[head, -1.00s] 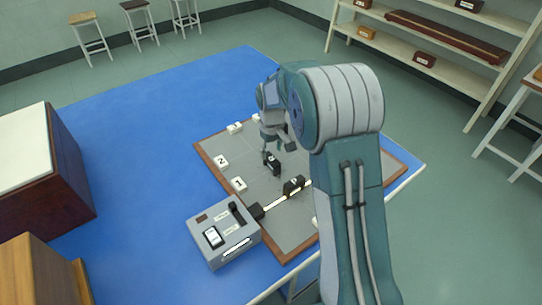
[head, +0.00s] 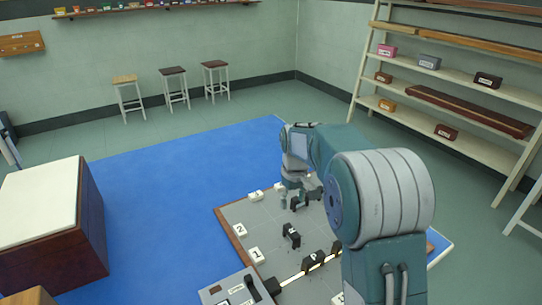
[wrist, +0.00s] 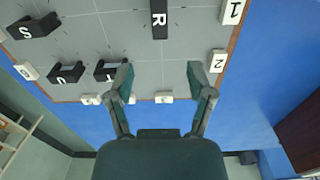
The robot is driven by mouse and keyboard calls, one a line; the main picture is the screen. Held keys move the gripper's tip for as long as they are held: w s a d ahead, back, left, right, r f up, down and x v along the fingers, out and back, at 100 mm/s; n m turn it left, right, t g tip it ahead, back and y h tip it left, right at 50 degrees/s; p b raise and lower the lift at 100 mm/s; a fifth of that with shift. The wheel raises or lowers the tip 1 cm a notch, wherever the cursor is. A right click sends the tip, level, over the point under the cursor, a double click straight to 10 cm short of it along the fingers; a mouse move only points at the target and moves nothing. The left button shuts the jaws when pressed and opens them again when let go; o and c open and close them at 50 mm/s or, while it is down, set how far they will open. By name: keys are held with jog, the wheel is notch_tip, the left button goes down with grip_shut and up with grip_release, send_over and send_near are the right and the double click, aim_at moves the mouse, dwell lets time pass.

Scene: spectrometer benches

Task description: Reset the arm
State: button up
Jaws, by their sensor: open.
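My gripper (head: 300,200) is over the far part of the grey board (head: 262,215) in the head view. In the wrist view its two fingers (wrist: 161,82) are spread apart with nothing between them. A black block marked R (wrist: 159,18) stands on the board ahead of the fingers; a black block (head: 291,235) shows in the head view nearer than the gripper. Blocks T (wrist: 108,70), U (wrist: 66,73) and S (wrist: 33,26) are to the left in the wrist view; the left finger overlaps the edge of T.
White number tiles 1 (head: 257,256) and 2 (head: 240,230) line the board's left edge. A cabinet (head: 60,230) stands left, shelves (head: 440,80) right.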

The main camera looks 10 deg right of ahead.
jog(key=s+r+m+t, duration=0.2)
jog(key=s+r+t, duration=0.1)
jog(key=s+r, duration=0.95)
jog(key=s+f+m+t, duration=0.1)
jog(key=s+m+t, duration=0.1)
jog(key=s, duration=1.6)
jog(key=shift+s+d+f+m+t, duration=0.25)
jog(key=shift+s+f+m+t, duration=0.05)
jog(key=shift+s+f, duration=0.1)
jog(key=shift+w, duration=0.1)
